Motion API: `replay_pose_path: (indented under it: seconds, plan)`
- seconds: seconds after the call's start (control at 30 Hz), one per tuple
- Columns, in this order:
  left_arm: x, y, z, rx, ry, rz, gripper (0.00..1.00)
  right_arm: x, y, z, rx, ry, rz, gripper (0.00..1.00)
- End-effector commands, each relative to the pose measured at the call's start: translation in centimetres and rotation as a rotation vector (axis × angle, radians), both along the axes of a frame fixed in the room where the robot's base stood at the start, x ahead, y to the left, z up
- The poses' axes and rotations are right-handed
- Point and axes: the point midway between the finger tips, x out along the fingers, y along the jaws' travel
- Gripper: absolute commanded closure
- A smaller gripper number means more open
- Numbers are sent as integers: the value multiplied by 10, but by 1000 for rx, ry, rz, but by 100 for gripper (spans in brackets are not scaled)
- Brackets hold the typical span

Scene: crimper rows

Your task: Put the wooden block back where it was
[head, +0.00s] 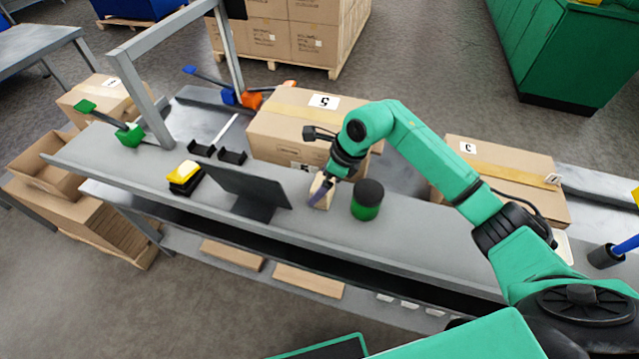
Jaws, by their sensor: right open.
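The wooden block (320,193) is small and pale and stands on the grey bench (400,225), just left of a green and black cylinder (367,200). My right gripper (322,189) reaches down from the right with its jaws open at the block. A purple finger lies across the block and hides part of it. I cannot tell whether the fingers touch it. My left gripper is not in view.
A dark upright panel (245,188) stands left of the block. Cardboard boxes (302,125) (500,172) sit behind the bench. A yellow and black item (185,176) and small black bins (217,153) are further left. The bench right of the cylinder has free room.

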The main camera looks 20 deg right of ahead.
Motion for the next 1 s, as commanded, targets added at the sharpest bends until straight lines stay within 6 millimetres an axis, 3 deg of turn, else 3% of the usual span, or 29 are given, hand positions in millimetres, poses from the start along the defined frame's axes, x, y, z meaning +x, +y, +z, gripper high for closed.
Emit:
replay_pose_path:
  seconds: [0.3,0.4,0.53,1.0]
  plan:
    - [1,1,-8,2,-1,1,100,-17,-29,76,-5,-6,-1,0]
    - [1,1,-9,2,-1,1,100,-20,-34,93,-3,-4,-1,0]
    - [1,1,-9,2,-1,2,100,-23,-37,102,-2,-1,0,0]
    - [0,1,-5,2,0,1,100,-23,-37,106,-1,-1,1,0]
